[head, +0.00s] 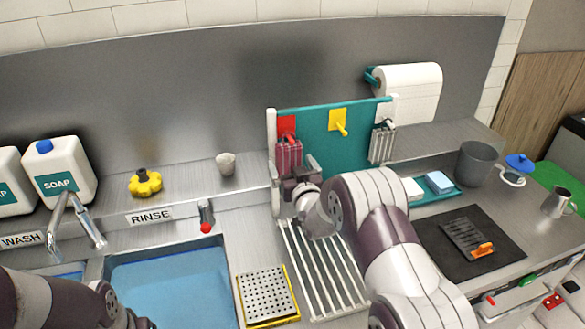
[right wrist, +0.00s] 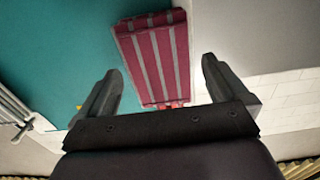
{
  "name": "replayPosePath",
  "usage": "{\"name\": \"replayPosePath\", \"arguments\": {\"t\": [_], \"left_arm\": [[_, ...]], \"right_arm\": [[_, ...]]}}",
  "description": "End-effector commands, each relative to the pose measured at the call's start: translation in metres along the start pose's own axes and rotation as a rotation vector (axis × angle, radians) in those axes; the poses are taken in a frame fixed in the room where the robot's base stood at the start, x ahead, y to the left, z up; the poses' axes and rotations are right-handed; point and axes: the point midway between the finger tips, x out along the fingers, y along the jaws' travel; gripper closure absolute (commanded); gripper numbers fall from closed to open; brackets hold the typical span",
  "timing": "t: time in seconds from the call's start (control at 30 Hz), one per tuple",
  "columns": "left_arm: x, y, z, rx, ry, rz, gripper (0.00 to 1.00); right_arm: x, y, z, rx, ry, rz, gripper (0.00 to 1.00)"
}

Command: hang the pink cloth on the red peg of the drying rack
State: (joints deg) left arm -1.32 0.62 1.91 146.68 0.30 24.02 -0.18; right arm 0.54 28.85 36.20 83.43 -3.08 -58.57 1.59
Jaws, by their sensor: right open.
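The pink cloth (head: 288,157), with grey stripes, hangs at the red peg (head: 289,137) on the left of the drying rack's teal board (head: 320,153). In the right wrist view the cloth (right wrist: 155,58) lies flat and straight, with a bit of red at its lower edge. My right gripper (head: 299,172) is just below and in front of the cloth. Its fingers (right wrist: 160,85) are open, one on each side of the cloth, with gaps visible. My left arm shows at the bottom left, but its gripper is out of view.
A yellow peg (head: 341,127) is bare; a grey striped cloth (head: 381,145) hangs at the right peg. A slatted drainer (head: 318,275) lies in front of the rack, beside the blue sink (head: 170,290). A paper roll (head: 410,88) is behind right.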

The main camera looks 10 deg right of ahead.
Motion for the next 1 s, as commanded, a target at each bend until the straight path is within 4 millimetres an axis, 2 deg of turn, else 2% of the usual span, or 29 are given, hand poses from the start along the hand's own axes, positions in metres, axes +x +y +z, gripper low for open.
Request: {"name": "replayPosePath", "arguments": {"t": [0.17, 0.4, 0.5, 0.63, 0.8, 0.87, 0.93, 0.97, 1.0], "left_arm": [[0.009, 0.0, 0.001, 0.0, 0.0, 0.0, 0.57], [0.029, 0.0, 0.004, 0.0, 0.0, 0.0, 0.57], [0.033, 0.0, 0.004, 0.0, 0.0, 0.0, 0.57], [0.036, 0.0, 0.004, 0.0, 0.0, 0.0, 0.57], [0.036, 0.0, 0.004, 0.0, 0.0, 0.0, 0.57], [0.035, 0.0, 0.004, 0.0, 0.0, 0.0, 0.57], [0.035, 0.0, 0.004, 0.0, 0.0, 0.0, 0.57], [0.035, 0.0, 0.004, 0.0, 0.0, 0.0, 0.57], [0.035, 0.0, 0.004, 0.0, 0.0, 0.0, 0.57]], "right_arm": [[-0.02, 0.0, 0.003, 0.0, 0.0, 0.0, 0.0], [-0.085, 0.0, 0.004, 0.0, 0.001, 0.0, 0.0], [-0.106, 0.0, 0.003, 0.0, 0.001, 0.0, 0.0], [-0.122, 0.0, 0.001, 0.0, 0.002, 0.001, 0.0], [-0.127, 0.0, 0.003, -0.001, -0.013, 0.001, 0.0], [-0.128, 0.001, 0.018, -0.002, -0.085, 0.003, 0.0], [-0.141, 0.002, 0.056, -0.002, -0.271, 0.012, 0.0], [-0.151, 0.003, 0.074, -0.001, -0.382, 0.017, 0.0], [-0.17, 0.003, 0.096, 0.001, -0.539, 0.024, 0.0]]}}
